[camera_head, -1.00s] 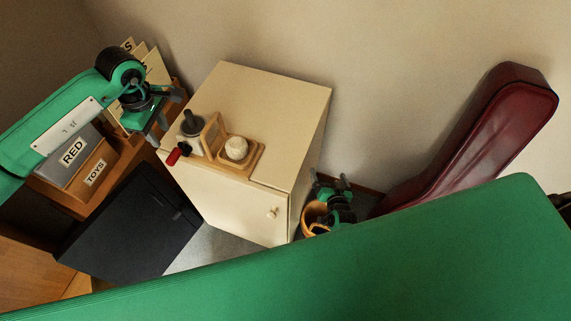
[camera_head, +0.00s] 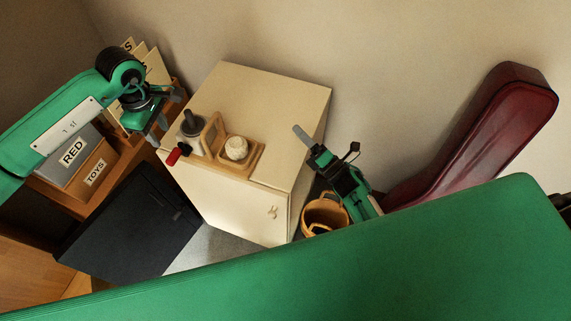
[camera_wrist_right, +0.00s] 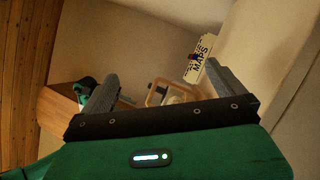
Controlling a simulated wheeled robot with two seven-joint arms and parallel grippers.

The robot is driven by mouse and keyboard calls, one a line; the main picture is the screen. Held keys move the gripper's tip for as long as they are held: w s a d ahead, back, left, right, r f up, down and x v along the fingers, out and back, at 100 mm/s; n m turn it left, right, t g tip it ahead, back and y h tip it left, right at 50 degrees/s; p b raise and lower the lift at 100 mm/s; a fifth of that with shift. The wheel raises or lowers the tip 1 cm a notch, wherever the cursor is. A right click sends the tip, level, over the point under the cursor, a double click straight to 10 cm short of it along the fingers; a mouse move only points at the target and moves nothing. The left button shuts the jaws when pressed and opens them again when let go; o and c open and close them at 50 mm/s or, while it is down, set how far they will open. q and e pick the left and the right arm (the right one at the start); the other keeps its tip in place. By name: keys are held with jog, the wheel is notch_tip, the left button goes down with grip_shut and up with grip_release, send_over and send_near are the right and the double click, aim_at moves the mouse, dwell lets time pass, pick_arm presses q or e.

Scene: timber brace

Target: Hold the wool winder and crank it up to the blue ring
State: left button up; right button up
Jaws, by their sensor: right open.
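The wool winder (camera_head: 212,134) stands on the cream cabinet top, with a wooden frame, a grey spool and a pale ball of wool (camera_head: 236,148). Its red crank handle (camera_head: 173,156) sticks out past the cabinet's left edge. I cannot make out a blue ring. My left gripper (camera_head: 164,118) is open and empty, above and left of the crank. My right gripper (camera_head: 327,142) is open and empty, beside the cabinet's right edge, apart from the winder. In the right wrist view the winder's wooden frame (camera_wrist_right: 154,92) shows beyond the open fingers.
The cream cabinet (camera_head: 270,100) has a small knob on its front. A wicker basket (camera_head: 325,215) stands below my right gripper. A dark red case (camera_head: 470,140) leans on the wall.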

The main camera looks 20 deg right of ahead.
aim_at(242, 152)
jog(key=s+a+f+n+g+y, duration=0.1)
jog(key=a+n+g, duration=0.1)
jog(key=n, duration=0.3)
jog(key=s+a+f+n+g+y, duration=0.1)
jog(key=s+a+f+n+g, duration=0.1)
jog(key=n, duration=0.4)
jog(key=s+a+f+n+g+y, duration=0.1)
jog(key=s+a+f+n+g, duration=0.1)
jog(key=n+g, duration=0.2)
jog(key=shift+a+f+n+y, duration=0.1)
jog(key=shift+a+n+y, duration=0.15)
jog(key=shift+n, duration=0.75)
jog(key=shift+w+a, duration=0.1)
jog(key=shift+a, duration=0.05)
jog(key=x, duration=1.3)
jog(key=shift+w+a, duration=0.1)
jog(key=shift+a, duration=0.1)
